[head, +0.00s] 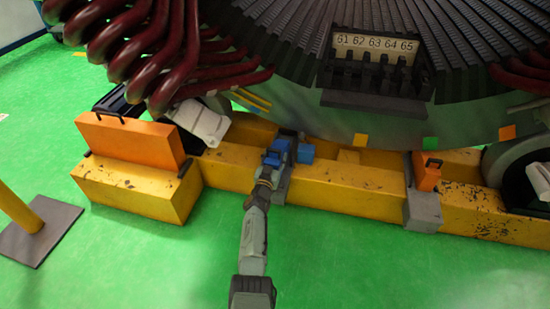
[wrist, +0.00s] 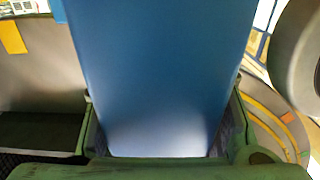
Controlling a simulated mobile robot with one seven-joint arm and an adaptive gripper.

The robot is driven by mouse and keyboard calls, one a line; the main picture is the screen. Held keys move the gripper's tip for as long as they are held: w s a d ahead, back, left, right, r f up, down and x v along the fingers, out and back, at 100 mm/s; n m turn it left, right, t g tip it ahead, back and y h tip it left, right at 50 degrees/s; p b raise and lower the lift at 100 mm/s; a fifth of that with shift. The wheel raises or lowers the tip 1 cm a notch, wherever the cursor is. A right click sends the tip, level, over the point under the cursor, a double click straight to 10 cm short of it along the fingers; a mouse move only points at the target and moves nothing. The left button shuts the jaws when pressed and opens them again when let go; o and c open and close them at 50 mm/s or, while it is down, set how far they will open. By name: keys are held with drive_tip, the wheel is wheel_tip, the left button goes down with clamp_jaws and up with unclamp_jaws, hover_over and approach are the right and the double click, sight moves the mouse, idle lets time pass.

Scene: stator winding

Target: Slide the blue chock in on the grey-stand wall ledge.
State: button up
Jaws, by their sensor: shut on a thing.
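The blue chock (wrist: 155,75) fills the middle of the wrist view, between the fingers of my gripper (wrist: 160,150). In the head view my gripper (head: 268,171) reaches to the yellow beam, with blue surfaces (head: 281,146) showing at its tip. My gripper is shut on the chock. A blue block (head: 305,153) shows just right of the tip; I cannot tell if it is part of the same chock. A grey stand (head: 281,190) straddles the beam there, partly hidden by my gripper. Its ledge and any contact with the chock cannot be made out.
The yellow beam (head: 340,190) runs across under the big stator (head: 280,60). An orange chock (head: 428,174) sits at another grey stand (head: 423,210) to the right. An orange case (head: 130,142) stands on a yellow block at left. The green floor in front is clear.

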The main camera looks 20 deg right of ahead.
drive_tip(key=shift+w+f, duration=0.1)
idle(0.3)
drive_tip(key=shift+w+d+b, duration=0.1)
drive_tip(key=shift+b, duration=0.3)
drive_tip(key=shift+b+x, duration=0.8)
drive_tip(key=o, duration=1.4)
drive_tip(key=shift+f, duration=0.1)
